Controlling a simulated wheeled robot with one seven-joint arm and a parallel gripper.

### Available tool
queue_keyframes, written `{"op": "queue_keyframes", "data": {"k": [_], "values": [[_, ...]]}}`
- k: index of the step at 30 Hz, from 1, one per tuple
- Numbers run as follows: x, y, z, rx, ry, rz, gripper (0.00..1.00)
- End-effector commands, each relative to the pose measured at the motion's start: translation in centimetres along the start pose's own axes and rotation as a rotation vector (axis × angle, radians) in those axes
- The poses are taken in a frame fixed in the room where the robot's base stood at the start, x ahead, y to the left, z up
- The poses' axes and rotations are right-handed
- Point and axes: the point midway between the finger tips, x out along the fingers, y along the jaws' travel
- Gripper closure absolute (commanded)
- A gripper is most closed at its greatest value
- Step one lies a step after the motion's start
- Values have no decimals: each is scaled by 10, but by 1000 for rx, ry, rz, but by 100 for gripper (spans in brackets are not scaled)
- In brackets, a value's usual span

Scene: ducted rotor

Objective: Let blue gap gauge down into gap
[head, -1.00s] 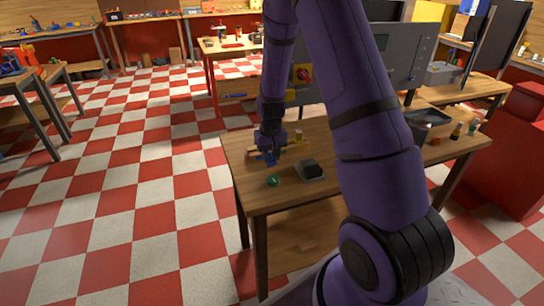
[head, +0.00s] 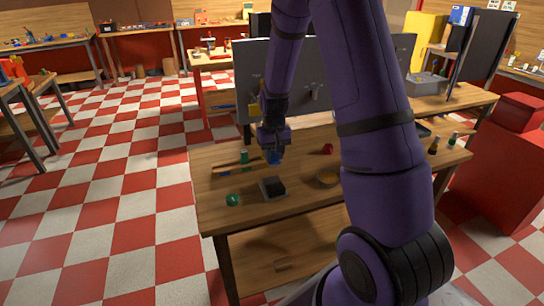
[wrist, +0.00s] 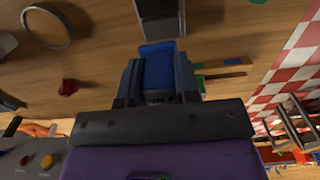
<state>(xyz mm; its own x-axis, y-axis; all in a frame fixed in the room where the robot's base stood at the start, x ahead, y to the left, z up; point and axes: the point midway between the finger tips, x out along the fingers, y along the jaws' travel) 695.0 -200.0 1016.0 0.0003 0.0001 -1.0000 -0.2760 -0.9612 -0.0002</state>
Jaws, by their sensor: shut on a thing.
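My gripper (head: 274,148) is shut on the blue gap gauge (head: 274,158) above the worktable. In the wrist view, the blue gauge (wrist: 158,68) sits between the two dark fingers (wrist: 158,80); its lower end points away from my palm. In the head view it hangs behind the grey block with a black top (head: 272,188). A round ring (head: 328,178) lies on the table to the right; it also shows in the wrist view (wrist: 47,25). I cannot tell whether this ring is the rotor duct, and I cannot make out the gap.
The wooden table (head: 225,215) also holds a green ball (head: 233,200), a green cylinder (head: 244,156), a red piece (head: 328,149) and small bottles (head: 452,139). A grey panel (head: 250,70) stands behind. My arm hides part of the table's right side.

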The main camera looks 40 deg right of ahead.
Motion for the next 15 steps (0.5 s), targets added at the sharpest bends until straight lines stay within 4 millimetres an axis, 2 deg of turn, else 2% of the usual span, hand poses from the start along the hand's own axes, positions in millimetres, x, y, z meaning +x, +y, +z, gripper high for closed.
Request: {"op": "queue_keyframes", "data": {"k": [8,15], "values": [[2,0,0,0,0,0,95],[16,0,0,0,-2,0,95]]}}
